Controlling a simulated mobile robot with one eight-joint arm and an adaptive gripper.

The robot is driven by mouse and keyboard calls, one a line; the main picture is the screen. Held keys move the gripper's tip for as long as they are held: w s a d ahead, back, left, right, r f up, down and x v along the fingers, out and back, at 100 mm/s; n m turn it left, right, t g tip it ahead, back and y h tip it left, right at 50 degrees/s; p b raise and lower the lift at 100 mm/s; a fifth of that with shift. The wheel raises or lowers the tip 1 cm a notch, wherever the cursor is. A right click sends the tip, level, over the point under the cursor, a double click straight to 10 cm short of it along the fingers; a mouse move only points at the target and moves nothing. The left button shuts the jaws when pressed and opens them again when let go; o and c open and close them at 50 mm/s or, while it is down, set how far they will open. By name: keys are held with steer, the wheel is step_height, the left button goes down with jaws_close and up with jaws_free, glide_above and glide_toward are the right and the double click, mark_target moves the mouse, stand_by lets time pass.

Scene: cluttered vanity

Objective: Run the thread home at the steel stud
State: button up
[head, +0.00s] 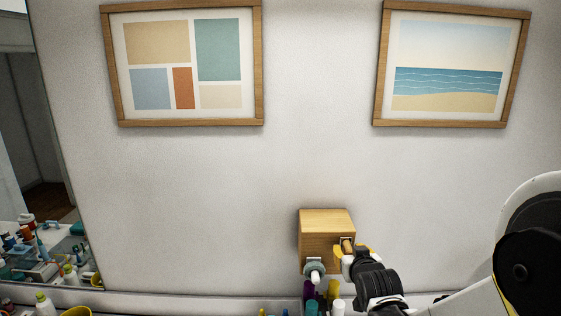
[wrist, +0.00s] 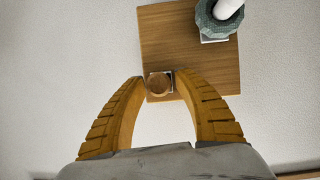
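A wooden block (head: 327,226) stands against the wall, with two fittings on its front. One is a grey-green faceted collar (head: 315,268) around a pale rod; it also shows in the wrist view (wrist: 207,24), with a pale plate behind it. The other is a small round brown piece (wrist: 159,85) on a shiny square plate. I cannot tell which fitting is the steel stud. My gripper (wrist: 163,79) is open, its yellow fingers on either side of the brown piece, with a visible gap at the left. Whether the right fingertip touches is unclear.
Several bottles, including a purple one (head: 309,291) and a white one (head: 338,306), stand below the block. The wall around the block is clear.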

jaws_close()
steer(key=c, duration=0.5)
jaws_free()
jaws_close()
steer(key=shift+d+f+m+y+b, duration=0.15)
steer(key=shift+m+y+b, duration=0.6)
steer(key=shift+m, duration=0.45)
steer(key=shift+m+y, duration=0.55)
steer(key=shift+m, duration=0.05)
